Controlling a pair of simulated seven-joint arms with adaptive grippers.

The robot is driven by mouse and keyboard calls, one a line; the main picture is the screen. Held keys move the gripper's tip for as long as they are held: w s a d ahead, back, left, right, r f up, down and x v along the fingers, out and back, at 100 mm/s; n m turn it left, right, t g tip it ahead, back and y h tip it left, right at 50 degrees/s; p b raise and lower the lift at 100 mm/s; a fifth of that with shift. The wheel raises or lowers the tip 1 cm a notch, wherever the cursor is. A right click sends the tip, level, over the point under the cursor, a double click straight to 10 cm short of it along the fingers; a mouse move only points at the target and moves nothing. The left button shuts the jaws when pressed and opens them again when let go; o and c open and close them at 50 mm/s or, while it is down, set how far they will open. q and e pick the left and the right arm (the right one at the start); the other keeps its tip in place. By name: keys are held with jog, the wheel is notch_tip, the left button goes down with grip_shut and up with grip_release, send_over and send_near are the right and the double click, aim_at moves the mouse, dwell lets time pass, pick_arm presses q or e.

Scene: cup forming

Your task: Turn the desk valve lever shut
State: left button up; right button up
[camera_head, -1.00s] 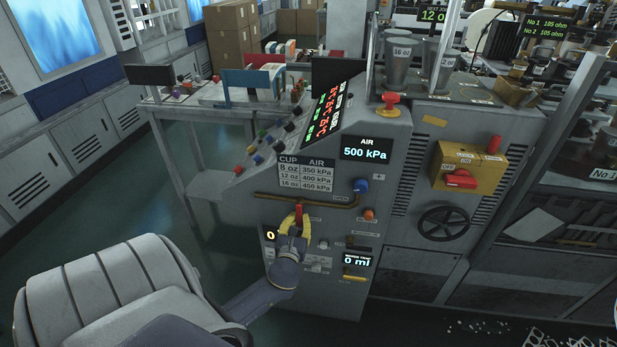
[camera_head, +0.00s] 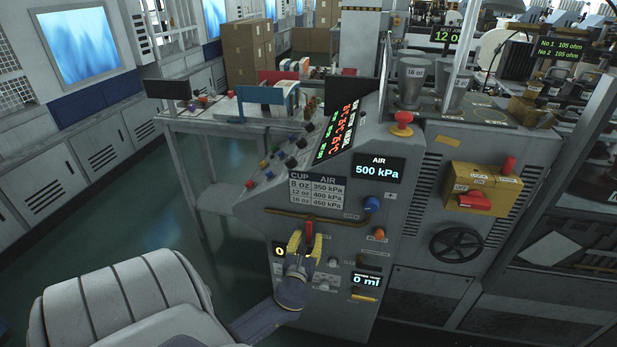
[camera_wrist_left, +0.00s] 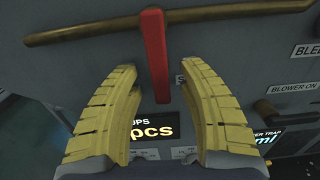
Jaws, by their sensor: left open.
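The red lever (camera_head: 309,230) hangs down, close to vertical, from the brass pipe on the front of the grey machine. It also shows in the left wrist view (camera_wrist_left: 154,55), crossing the pipe at right angles. My left gripper (camera_head: 306,243) is in front of the lever with its yellow fingers open. In the left wrist view my left gripper (camera_wrist_left: 157,72) has one finger on each side of the lever's lower part, with visible gaps. The lever's lower end shows between the fingers. My right gripper is out of view.
The brass pipe (camera_head: 275,211) runs across the panel above the gripper. A black handwheel (camera_head: 456,244) is farther right. Open floor (camera_head: 150,215) lies to the left.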

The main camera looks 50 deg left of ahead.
pick_arm(q)
jog(key=v, duration=1.1)
dwell(0.3)
